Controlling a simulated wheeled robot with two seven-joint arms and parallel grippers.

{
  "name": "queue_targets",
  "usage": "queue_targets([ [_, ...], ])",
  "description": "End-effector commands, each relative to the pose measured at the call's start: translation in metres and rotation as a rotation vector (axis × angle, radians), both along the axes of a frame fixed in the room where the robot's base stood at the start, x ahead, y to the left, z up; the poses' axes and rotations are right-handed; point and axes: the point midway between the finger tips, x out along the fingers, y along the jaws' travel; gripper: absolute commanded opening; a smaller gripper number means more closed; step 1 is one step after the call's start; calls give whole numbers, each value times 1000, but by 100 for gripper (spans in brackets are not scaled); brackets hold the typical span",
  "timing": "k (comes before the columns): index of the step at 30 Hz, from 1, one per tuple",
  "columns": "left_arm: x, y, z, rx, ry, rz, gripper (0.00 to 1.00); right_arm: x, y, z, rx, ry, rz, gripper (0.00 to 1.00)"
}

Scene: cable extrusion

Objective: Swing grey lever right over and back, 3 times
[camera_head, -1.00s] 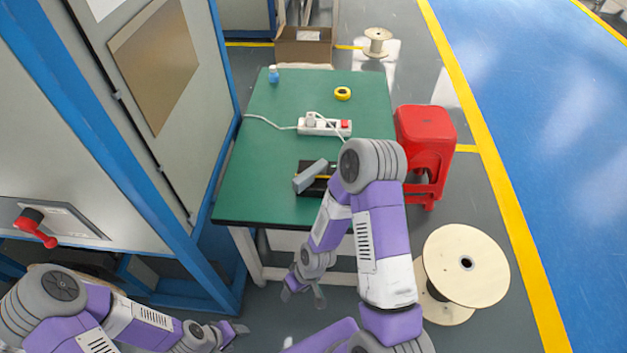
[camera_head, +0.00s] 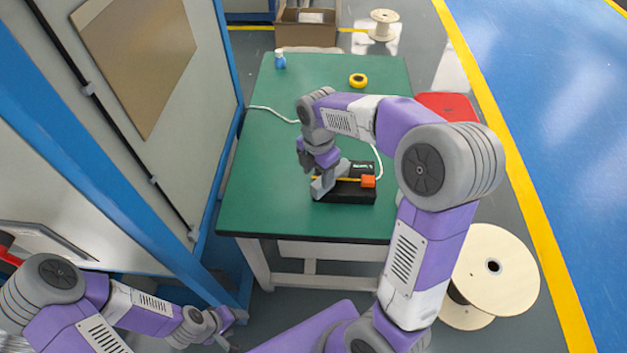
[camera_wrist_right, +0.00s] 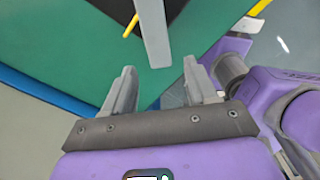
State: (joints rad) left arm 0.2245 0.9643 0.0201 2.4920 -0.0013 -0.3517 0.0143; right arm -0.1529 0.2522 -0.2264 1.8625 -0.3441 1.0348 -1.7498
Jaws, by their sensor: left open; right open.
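The grey lever (camera_head: 325,184) leans to the left on a black device (camera_head: 352,196) with an orange block (camera_head: 368,181), near the table's front edge. My right gripper (camera_head: 310,162) is open just above and behind the lever's left end, partly blocking the view of it. In the right wrist view the lever (camera_wrist_right: 152,30) points down between the two open fingertips (camera_wrist_right: 160,72), with a gap on each side. My left gripper (camera_head: 225,322) is open and empty at the lower left, below the table and away from the device.
The green table (camera_head: 265,200) is clear around the device. A tall cabinet (camera_head: 130,150) stands left. A red stool (camera_head: 447,106) and wooden spool (camera_head: 495,265) stand right.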

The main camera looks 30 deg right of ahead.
Motion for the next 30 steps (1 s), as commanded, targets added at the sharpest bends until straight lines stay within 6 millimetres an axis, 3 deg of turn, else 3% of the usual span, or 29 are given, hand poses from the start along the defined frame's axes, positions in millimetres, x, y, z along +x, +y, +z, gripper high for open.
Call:
queue_targets([
  [3,0,0,-12,0,-1,1,57,0,0,-25,0,3,-1,57],
  [9,1,0,-20,0,-1,1,57,0,1,-49,1,3,-1,57],
  [20,1,0,-21,0,-1,1,57,0,1,-55,2,2,-2,57],
  [30,1,0,-21,0,-1,0,57,0,1,-55,2,2,-2,8],
])
